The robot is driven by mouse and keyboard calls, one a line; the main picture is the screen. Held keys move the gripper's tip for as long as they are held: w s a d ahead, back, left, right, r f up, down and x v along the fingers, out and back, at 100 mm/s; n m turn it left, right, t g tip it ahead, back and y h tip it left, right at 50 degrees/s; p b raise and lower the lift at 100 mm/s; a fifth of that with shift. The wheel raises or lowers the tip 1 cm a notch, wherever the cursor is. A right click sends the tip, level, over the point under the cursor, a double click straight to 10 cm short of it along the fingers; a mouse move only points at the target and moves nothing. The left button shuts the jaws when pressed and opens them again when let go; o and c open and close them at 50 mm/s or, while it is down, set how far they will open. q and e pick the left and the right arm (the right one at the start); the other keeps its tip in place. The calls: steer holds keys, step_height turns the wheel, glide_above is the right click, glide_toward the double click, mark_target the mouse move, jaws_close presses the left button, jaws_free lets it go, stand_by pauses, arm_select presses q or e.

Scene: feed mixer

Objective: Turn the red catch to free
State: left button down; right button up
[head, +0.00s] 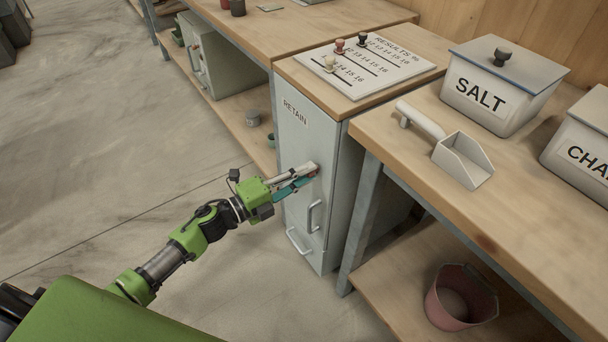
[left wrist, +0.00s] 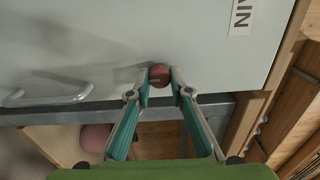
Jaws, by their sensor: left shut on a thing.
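The red catch (left wrist: 160,73) is a small round reddish-brown knob on the front of the pale grey cabinet (head: 301,144) labelled RETAIN. It sits by the edge of the upper door, above the vertical handle (head: 313,215) in the head view. My left gripper (head: 313,170) reaches the cabinet front and is shut on the catch. In the left wrist view, the fingertips of this gripper (left wrist: 161,78) lie on both sides of the knob. In the head view the fingers mostly hide the catch. The upper door looks shut. My right gripper is not in view.
A lower handle (head: 299,243) is near the cabinet's foot. A workbench (head: 412,140) with a scoop (head: 465,160) and a SALT bin (head: 490,95) adjoins on the right. A pink bucket (head: 447,311) stands on its low shelf. The floor left of the cabinet is clear.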

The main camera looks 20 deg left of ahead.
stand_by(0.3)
arm_select(q)
steer(key=c, duration=1.8)
jaws_free()
steer(key=v, duration=1.2)
steer(key=shift+f, duration=0.1)
